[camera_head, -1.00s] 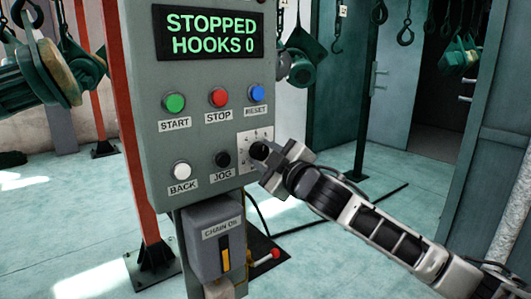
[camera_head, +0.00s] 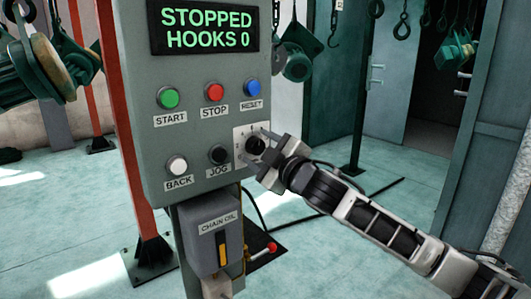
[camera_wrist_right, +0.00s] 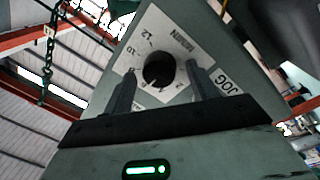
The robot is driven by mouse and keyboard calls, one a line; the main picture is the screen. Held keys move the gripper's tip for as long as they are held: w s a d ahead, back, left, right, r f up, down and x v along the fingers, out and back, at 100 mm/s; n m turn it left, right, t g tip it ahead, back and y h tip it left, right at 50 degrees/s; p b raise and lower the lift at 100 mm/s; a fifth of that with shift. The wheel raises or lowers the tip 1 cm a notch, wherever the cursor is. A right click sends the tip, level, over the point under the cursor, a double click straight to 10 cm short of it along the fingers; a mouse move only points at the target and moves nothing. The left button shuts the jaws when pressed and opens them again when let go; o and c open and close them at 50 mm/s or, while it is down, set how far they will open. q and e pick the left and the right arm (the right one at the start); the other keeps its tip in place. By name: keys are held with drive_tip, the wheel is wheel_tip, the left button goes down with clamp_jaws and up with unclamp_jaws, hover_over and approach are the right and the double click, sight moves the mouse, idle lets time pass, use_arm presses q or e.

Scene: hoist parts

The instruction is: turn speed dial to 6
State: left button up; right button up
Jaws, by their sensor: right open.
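The speed dial is a black round knob (camera_head: 256,145) on a white plate at the lower right of the grey control panel (camera_head: 203,128). My right gripper (camera_head: 259,147) is open at the plate, one finger on each side of the knob. The fingers also straddle it in the wrist view (camera_wrist_right: 162,68); contact with the knob cannot be told. My left gripper is out of view.
The display (camera_head: 206,28) reads STOPPED, HOOKS 0. A CHAIN OIL box (camera_head: 213,240) hangs below.

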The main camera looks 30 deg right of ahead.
use_arm(q)
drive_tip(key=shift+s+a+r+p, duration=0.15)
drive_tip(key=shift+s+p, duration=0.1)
drive_tip(key=shift+p, duration=0.6)
use_arm(e)
drive_tip(key=s, duration=1.6)
drive_tip(key=shift+f, duration=0.45)
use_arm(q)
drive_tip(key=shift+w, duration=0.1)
use_arm(e)
drive_tip(key=shift+w+f, duration=0.1)
